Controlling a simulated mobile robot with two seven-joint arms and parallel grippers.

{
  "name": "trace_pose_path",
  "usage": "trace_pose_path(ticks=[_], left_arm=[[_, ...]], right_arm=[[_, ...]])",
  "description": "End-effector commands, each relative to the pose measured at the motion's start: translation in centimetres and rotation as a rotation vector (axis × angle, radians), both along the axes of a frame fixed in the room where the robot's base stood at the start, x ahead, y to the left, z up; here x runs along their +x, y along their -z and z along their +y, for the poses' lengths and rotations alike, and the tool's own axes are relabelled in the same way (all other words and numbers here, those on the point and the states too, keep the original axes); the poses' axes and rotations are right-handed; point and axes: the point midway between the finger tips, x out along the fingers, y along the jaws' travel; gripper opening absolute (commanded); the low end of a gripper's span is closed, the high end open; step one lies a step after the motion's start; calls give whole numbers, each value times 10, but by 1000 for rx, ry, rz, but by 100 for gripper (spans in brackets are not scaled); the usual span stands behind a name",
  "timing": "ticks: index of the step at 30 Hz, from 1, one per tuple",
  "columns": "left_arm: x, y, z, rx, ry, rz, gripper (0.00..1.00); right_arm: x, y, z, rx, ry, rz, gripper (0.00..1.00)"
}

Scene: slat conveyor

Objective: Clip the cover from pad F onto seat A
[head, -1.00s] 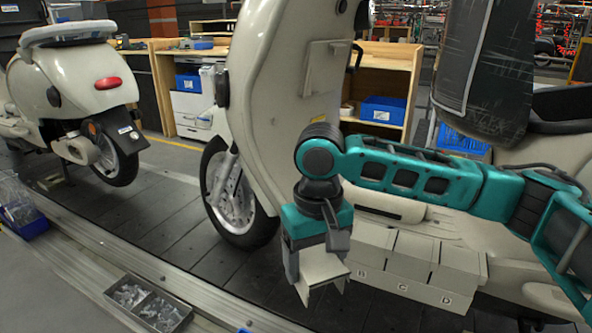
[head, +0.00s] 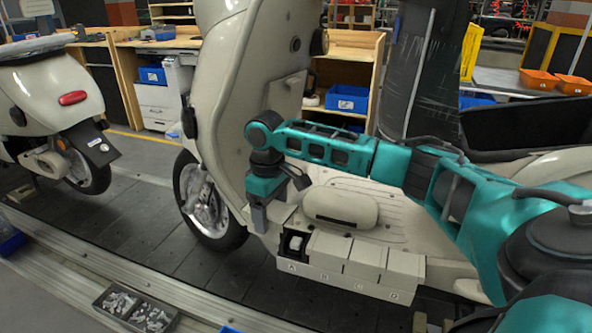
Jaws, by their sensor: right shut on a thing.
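My right gripper (head: 259,222) points down at the left end of the scooter's footboard, shut on a pale cream cover (head: 282,214). The cover is left of and a little above seat A (head: 293,244), apart from it as far as I can see. Seat A is the uncovered leftmost compartment of a row on the footboard's side, with a dark inside and a letter A below. The seats to its right, B (head: 325,246), C (head: 365,257) and D (head: 403,268), carry cream covers. I cannot make out pad F. My left gripper is out of view.
A rounded cream housing (head: 341,205) lies on the footboard behind the seats. The scooter's front shield (head: 235,100) rises close behind my right gripper. A grey parts tray (head: 135,309) sits at the conveyor edge; the dark slats (head: 200,270) between are clear.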

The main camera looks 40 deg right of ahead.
Motion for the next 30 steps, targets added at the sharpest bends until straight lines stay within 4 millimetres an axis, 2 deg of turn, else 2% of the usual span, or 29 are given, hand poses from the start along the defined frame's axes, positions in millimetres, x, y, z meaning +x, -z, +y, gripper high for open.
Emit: trace_pose_path(ticks=[1, 3, 6, 10, 17, 24, 30], left_arm=[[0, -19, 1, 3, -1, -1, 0], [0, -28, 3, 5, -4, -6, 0], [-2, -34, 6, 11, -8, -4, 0], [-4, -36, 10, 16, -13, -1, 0], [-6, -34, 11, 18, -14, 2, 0], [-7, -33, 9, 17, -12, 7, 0], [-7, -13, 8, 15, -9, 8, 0]], right_arm=[[-1, -12, -16, 1, -17, 4, 43], [-1, -14, -33, 1, -50, 4, 43], [-3, -16, -53, 0, -89, 2, 43], [-5, -15, -68, 1, -121, 1, 43], [-5, -9, -72, 1, -135, 0, 43], [-6, 7, -72, 2, -135, 1, 43], [-5, 24, -72, 1, -136, -2, 43]])
